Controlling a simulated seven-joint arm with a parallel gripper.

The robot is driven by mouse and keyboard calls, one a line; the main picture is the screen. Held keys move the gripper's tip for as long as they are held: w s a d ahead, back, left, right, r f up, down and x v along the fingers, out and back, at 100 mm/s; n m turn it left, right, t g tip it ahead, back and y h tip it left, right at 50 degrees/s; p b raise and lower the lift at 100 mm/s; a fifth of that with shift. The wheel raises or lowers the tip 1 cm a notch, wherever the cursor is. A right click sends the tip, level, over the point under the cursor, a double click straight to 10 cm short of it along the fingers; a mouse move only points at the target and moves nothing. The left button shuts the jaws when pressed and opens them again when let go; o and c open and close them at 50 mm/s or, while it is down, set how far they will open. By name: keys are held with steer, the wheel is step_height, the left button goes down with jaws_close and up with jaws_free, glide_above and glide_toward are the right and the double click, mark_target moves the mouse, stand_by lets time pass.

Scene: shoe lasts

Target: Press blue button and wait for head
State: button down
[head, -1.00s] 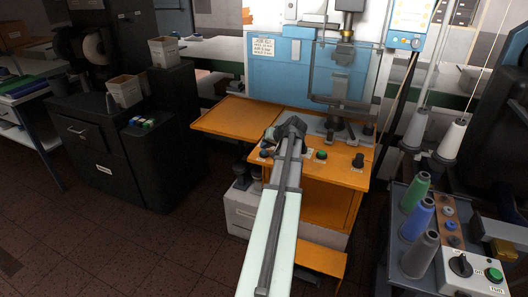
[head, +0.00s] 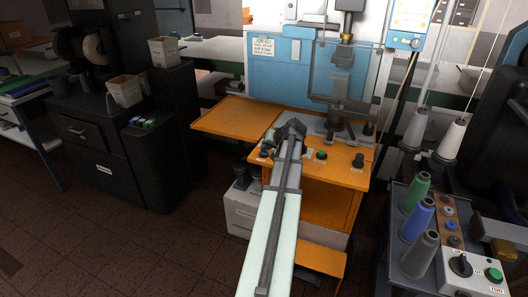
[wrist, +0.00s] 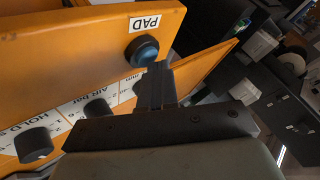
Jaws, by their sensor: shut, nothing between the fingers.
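The blue button (wrist: 142,50) is a dark blue round cap on the orange panel under a "PAD" label in the wrist view. My gripper (wrist: 155,75) is shut and empty, its fingertips right at the button's lower edge in that view; I cannot tell whether they touch it or whether it is pressed in. In the head view my gripper (head: 291,128) is at the front of the orange machine table, and my arm hides the button. The machine's head (head: 345,50) hangs above the dark post (head: 335,125), with a clear gap between them.
A green button (head: 321,155) and a black knob (head: 358,160) sit on the orange front panel right of my arm. Several black knobs (wrist: 34,144) line the labelled panel in the wrist view. A clear guard (head: 345,75) stands before the head. A thread cart (head: 440,235) is at right.

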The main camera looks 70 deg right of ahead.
mark_target(266, 153)
steer(key=shift+r, duration=0.1)
stand_by(0.3)
steer(key=shift+r, duration=0.8)
step_height(266, 153, up, 5)
stand_by(0.6)
stand_by(0.6)
